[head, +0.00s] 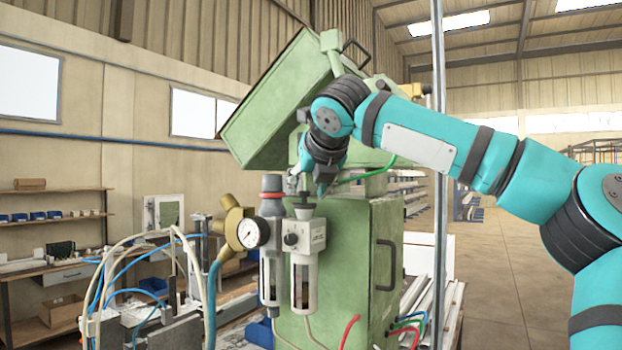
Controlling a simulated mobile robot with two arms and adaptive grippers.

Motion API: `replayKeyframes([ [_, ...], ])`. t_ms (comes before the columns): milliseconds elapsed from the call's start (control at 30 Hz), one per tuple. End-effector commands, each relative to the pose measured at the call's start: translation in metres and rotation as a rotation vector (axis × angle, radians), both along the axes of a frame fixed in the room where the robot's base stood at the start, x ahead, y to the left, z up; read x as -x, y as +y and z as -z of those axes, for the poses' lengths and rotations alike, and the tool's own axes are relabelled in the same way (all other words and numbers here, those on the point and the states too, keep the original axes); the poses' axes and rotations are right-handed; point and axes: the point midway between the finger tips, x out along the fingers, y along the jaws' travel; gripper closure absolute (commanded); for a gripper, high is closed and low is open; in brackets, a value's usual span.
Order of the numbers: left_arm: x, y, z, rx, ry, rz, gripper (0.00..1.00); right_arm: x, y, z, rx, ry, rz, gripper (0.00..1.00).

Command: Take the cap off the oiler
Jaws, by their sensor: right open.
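The oiler (304,265) appears to be the right-hand unit of a pair on the front of the green machine, with a pale body and a slotted bowl guard. A small dark cap (304,208) sits on its top. My right gripper (308,188) points down right over this cap, fingers apart. The fingers are small and dark here, and I cannot tell whether they touch the cap. My left gripper is not in view.
The neighbouring unit with a grey top (272,184) and a pressure gauge (250,233) stands close on the left. The green machine cabinet (365,265) is right behind. Blue and white hoses (175,240) loop at the lower left. A thin metal post (439,150) rises at the right.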

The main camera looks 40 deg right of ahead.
Motion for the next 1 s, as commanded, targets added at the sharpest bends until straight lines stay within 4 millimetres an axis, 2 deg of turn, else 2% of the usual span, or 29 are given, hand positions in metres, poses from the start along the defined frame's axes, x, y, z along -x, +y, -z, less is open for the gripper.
replayKeyframes([
  [100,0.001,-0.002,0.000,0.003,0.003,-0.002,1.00,-0.008,-0.005,0.006,0.000,0.002,0.002,0.60],
  [400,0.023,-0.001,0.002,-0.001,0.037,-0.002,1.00,-0.023,-0.013,0.016,0.000,0.003,0.000,0.60],
  [933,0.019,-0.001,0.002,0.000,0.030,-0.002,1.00,-0.029,-0.016,0.024,-0.004,0.011,0.001,0.59],
  [1000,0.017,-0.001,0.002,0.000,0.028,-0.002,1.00,-0.029,-0.016,0.025,-0.005,0.012,0.001,0.69],
])
